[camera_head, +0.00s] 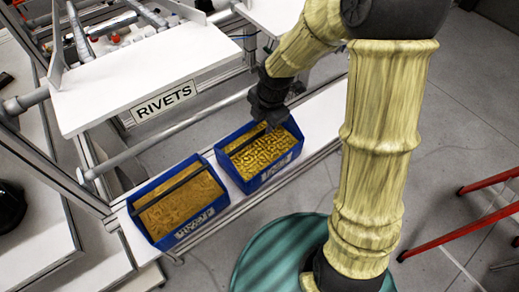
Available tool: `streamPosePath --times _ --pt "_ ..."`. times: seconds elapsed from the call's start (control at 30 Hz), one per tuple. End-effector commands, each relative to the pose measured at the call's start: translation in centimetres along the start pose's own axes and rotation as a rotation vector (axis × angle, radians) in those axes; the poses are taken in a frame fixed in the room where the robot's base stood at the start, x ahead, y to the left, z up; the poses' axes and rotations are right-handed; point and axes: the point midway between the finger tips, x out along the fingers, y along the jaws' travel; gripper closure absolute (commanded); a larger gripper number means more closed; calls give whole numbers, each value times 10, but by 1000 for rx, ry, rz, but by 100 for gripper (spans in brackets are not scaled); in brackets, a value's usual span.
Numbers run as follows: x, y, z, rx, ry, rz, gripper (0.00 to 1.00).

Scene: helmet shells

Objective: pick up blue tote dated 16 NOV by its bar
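Two blue totes stand side by side on a narrow white shelf. The right tote (289,158) holds golden, squiggly-looking small parts, and a dark bar crosses its top. The left tote (150,222) holds finer golden-brown contents, and a dark bar (172,188) crosses it too. Each has a pale label on its front wall, too small to read, so I cannot tell which says 16 NOV. My gripper (268,122) points down at the back of the right tote, over or at its bar. Its fingers are not clear, and I cannot tell whether it touches the bar.
A white board with a RIVETS sign (165,102) sits above and behind the totes. A metal rail (165,136) runs behind them. The white shelf (322,118) continues to the right. Red metal legs (455,235) stand at the right on grey floor.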

Motion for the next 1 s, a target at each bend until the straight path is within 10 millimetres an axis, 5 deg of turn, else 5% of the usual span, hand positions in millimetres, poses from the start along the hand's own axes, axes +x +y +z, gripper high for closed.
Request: streamPosePath --times 0.3,0.77,1.0 --pt "40 0 0 -1 1 -3 62" --pt "46 0 0 0 0 -1 62" --pt "64 -1 0 0 2 -4 62"
